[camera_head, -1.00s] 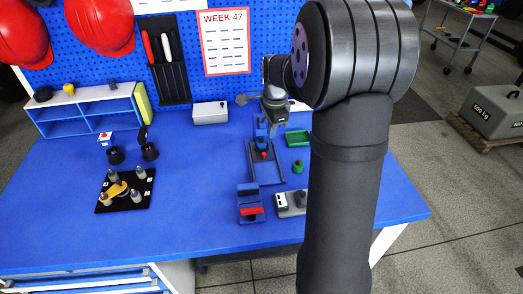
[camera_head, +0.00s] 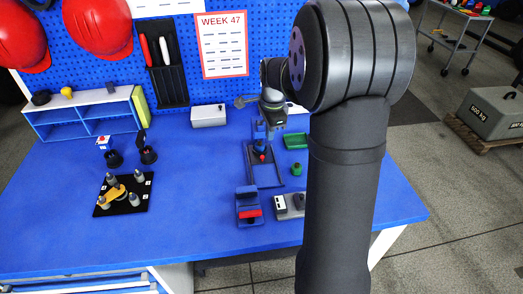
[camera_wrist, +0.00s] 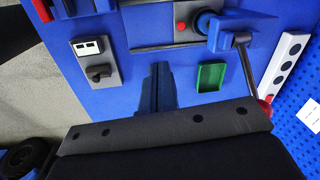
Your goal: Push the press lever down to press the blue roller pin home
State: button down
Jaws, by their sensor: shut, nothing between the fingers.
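The blue press fixture (camera_head: 260,178) stands on the right half of the bench, with an upright blue post at its back. In the wrist view, the press lever (camera_wrist: 246,68) is a grey rod ending in a red knob, partly hidden by my gripper's body. A round dark blue part (camera_wrist: 204,21), which looks like the roller pin, sits in the fixture beside a red tip; how deep it sits I cannot tell. My gripper (camera_wrist: 160,68) is shut and empty. Its fingers are over the bench, left of the lever in the wrist view, and apart from it.
A green tray (camera_head: 296,141) lies right of the press. A grey switch panel (camera_head: 280,206) and a blue block with a red bar (camera_head: 249,214) stand in front.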

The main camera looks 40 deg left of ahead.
jog(key=w+a+r+n, duration=0.2)
jog(key=w+r+n, duration=0.1)
jog(key=w+n, duration=0.1)
jog(key=w+a+r+n+h, duration=0.1)
jog(key=w+a+r+n, duration=0.1)
jog(key=w+r+n, duration=0.2)
jog(key=w+a+r+n+g, duration=0.1)
jog(key=w+a+r+n, duration=0.1)
jog(key=n, duration=0.4)
jog(key=shift+w+r+n+h, duration=0.35)
jog(key=shift+w+r, duration=0.5)
jog(key=shift+w, duration=0.3)
jog(key=shift+w+r+n, duration=0.4)
jog(key=shift+r+n, duration=0.25)
jog(key=shift+n, duration=0.2)
jog(key=shift+f, duration=0.1)
